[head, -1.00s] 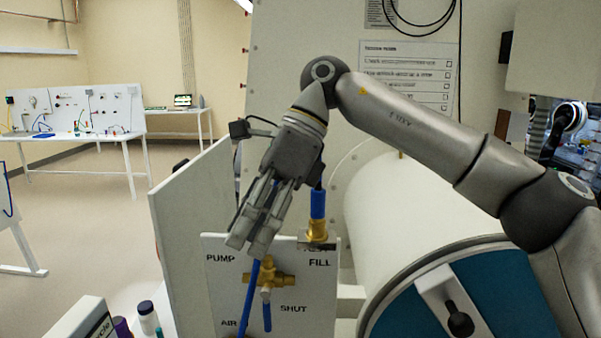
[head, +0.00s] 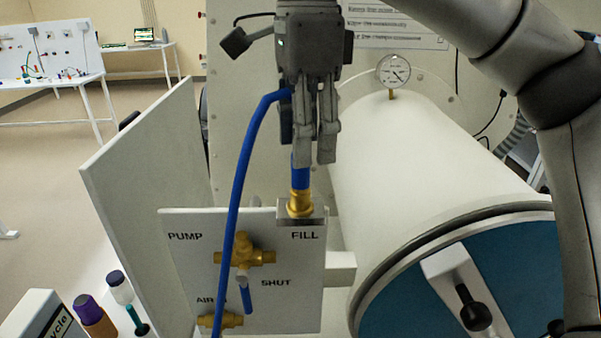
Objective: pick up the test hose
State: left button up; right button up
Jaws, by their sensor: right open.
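The blue test hose (head: 236,190) rises from the AIR port at the bottom of a white valve panel (head: 190,280) and bends over behind my right gripper. Its other end is a blue sleeve (head: 301,178) with a brass fitting (head: 300,203), upright in a grey bracket beside the FILL label. My right gripper (head: 314,157) points down with open fingers just above this end. The fingers hide the upper part of the sleeve, and I cannot tell whether they touch it. My left gripper is out of view.
A brass valve (head: 243,256) with a blue lever is on the panel. A large white cylinder (head: 415,150) with a blue door stands close on the right, with a gauge (head: 393,71) on top. A white board (head: 145,185) stands left. Several bottles (head: 95,313) are at lower left.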

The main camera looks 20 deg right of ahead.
aim_at(300, 185)
jog(key=shift+w+a+f, duration=0.1)
jog(key=shift+w+f, duration=0.1)
jog(key=shift+f, duration=0.45)
jog(key=f, duration=0.2)
jog(key=shift+w+a+f, duration=0.15)
jog(key=shift+a+f, duration=0.05)
jog(key=shift+f, duration=0.2)
jog(key=shift+w+d+f+p, duration=0.1)
jog(key=shift+f+p, duration=0.2)
jog(key=shift+f, duration=0.25)
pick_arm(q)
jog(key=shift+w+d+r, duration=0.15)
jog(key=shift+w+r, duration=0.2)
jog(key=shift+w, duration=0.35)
pick_arm(e)
jog(key=shift+c, duration=1.1)
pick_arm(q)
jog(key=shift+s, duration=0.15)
pick_arm(e)
grip_shut()
